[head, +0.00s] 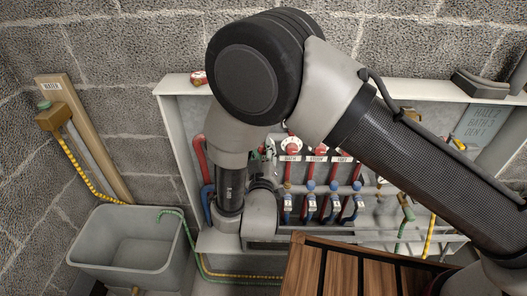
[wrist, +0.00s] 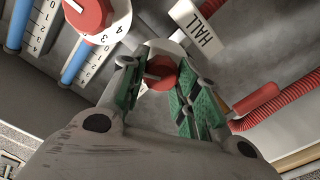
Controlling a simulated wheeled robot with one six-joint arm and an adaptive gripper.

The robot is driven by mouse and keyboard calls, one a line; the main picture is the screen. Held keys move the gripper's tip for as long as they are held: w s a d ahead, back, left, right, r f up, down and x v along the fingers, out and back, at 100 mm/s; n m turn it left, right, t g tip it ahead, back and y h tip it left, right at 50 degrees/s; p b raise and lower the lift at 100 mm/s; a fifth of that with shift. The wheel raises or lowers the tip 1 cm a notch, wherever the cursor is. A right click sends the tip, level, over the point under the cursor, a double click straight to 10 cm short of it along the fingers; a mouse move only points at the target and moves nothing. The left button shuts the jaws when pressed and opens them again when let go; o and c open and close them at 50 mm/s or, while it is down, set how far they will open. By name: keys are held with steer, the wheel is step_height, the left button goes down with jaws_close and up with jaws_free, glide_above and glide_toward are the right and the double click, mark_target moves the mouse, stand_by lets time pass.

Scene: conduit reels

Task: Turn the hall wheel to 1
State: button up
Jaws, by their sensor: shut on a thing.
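The hall wheel (wrist: 160,70) is a red knob on a pale round dial, beside a white label reading HALL (wrist: 195,27) in the wrist view.
Neighbouring red wheels (wrist: 90,14) (head: 291,145) sit close beside it, above blue-and-white scales (wrist: 80,62). A red ribbed hose (wrist: 285,98) runs on the other side. A grey sink (head: 125,250) stands at left; a wooden top (head: 350,272) is in front.

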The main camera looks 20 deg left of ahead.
steer(key=shift+n, duration=1.6)
steer(key=shift+a, duration=0.1)
steer(key=o, duration=1)
steer(key=v, duration=1.2)
